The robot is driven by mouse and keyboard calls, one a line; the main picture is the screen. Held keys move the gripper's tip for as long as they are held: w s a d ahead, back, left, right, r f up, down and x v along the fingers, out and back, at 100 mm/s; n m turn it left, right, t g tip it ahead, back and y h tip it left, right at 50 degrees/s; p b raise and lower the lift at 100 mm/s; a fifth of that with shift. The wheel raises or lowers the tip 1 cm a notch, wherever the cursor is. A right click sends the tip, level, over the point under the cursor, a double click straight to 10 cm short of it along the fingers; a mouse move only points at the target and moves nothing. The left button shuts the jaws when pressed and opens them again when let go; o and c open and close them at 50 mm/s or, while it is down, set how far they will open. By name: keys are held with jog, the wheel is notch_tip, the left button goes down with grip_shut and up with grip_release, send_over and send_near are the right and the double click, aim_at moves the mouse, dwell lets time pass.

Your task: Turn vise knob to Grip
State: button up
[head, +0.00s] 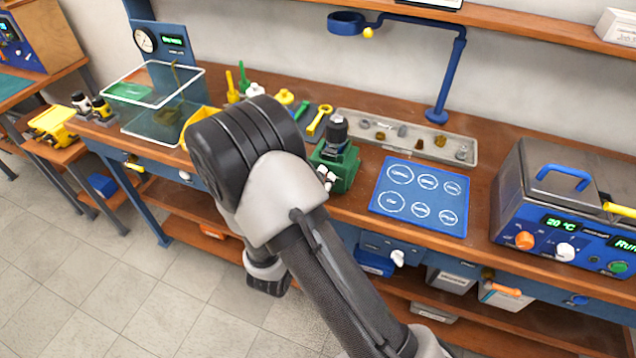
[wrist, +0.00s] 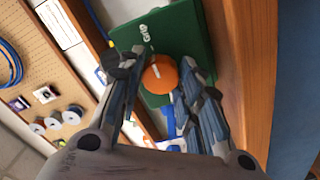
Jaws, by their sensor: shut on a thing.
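The green vise (head: 345,168) stands near the front edge of the bench, with a dark fitting (head: 337,130) upright on top. The orange vise knob (wrist: 162,74) sits just below that label in the picture. My gripper (wrist: 160,78) is shut on the knob, one finger on each side. A small pale mark shows at the knob's label side; its exact direction is hard to tell. In the head view my arm hides the knob and most of my gripper.
A blue mat with white circles (head: 407,219) lies right of the vise. A grey tray (head: 465,136) of small parts is behind it. A bath unit (head: 560,200) stands at the right. A clear tank (head: 165,110) and coloured tools stand at the left.

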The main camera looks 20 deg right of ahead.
jog(key=o, duration=1.1)
jog(key=shift+c, duration=0.2)
jog(key=v, duration=1.2)
